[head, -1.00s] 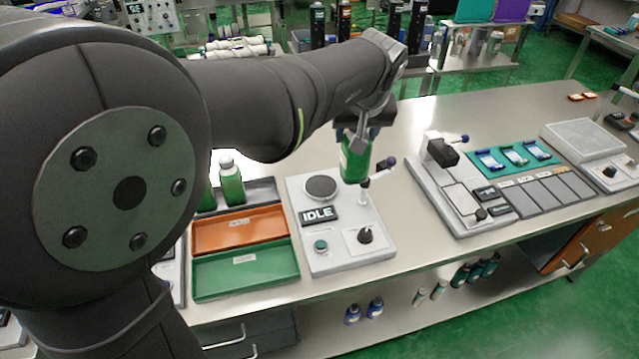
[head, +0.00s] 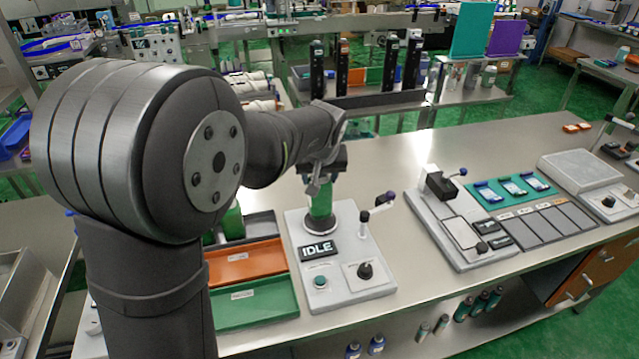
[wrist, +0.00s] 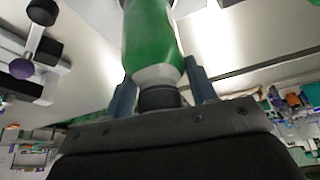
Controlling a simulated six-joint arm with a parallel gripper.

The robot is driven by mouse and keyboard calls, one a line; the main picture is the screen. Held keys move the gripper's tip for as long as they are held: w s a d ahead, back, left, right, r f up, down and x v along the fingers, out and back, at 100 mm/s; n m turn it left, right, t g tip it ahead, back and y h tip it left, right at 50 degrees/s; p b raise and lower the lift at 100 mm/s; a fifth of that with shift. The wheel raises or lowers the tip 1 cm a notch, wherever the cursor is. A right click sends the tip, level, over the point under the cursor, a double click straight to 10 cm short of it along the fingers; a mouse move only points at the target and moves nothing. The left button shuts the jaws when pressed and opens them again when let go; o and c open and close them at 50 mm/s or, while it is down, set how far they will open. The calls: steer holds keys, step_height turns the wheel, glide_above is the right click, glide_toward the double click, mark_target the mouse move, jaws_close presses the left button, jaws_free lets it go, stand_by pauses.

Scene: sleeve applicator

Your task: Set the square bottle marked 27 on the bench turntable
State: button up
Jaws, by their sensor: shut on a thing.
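My gripper (head: 322,172) is shut on a green bottle (head: 321,204) with a pale shoulder and a dark cap. In the wrist view the cap end of the bottle (wrist: 150,42) sits between the fingers (wrist: 160,74). The bottle hangs upright over the turntable (head: 323,227), a round dark disc on the light grey applicator base. Its lower end overlaps the disc in the head view; I cannot tell whether it touches. No number on the bottle is readable.
An orange tray (head: 243,262) and a green tray (head: 252,303) lie left. Bare bench lies behind.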

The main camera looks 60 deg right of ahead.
steer(key=shift+f, duration=1.1)
steer(key=shift+f, duration=0.15)
steer(key=o, duration=1.6)
steer(key=shift+c, duration=0.2)
steer(key=v, duration=1.2)
steer(key=shift+s, duration=0.1)
